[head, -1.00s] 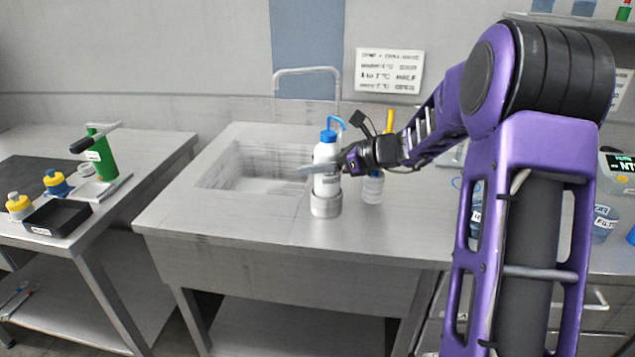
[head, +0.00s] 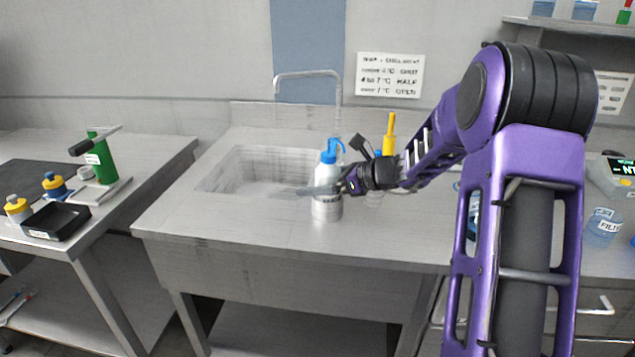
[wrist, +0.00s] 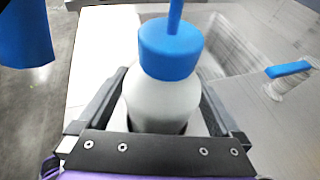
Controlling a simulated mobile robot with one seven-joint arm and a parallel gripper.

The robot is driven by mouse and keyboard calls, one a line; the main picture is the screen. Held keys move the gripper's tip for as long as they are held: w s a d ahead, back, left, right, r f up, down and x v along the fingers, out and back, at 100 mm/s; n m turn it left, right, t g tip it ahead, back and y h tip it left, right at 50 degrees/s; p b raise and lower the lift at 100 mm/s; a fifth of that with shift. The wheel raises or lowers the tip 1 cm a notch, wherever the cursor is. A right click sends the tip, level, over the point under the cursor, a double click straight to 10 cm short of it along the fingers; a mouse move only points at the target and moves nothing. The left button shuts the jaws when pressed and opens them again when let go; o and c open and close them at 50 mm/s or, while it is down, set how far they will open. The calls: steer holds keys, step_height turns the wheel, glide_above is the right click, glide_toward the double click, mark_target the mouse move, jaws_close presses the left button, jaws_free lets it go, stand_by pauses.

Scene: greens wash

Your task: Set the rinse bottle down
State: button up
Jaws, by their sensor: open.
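The rinse bottle (head: 328,172) is white with a blue cap and bent blue spout. My gripper (head: 325,190) is open around the bottle's body.
The sink basin (head: 255,170) and its faucet (head: 305,76) are to the left and behind. A yellow-topped tool (head: 389,130) stands just behind my gripper. Bare steel counter (head: 220,222) lies in front. A side bench at left holds a black tray (head: 55,222) and small bottles.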

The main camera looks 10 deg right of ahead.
steer(key=shift+r, duration=0.15)
steer(key=shift+s+d+r, duration=0.1)
steer(key=shift+d+r, duration=0.05)
steer(key=shift+d, duration=0.05)
steer(key=p+v, duration=0.1)
steer(key=v, duration=1)
steer(key=shift+s+d+p, duration=0.15)
steer(key=shift+s+p, duration=0.1)
steer(key=shift+p, duration=0.05)
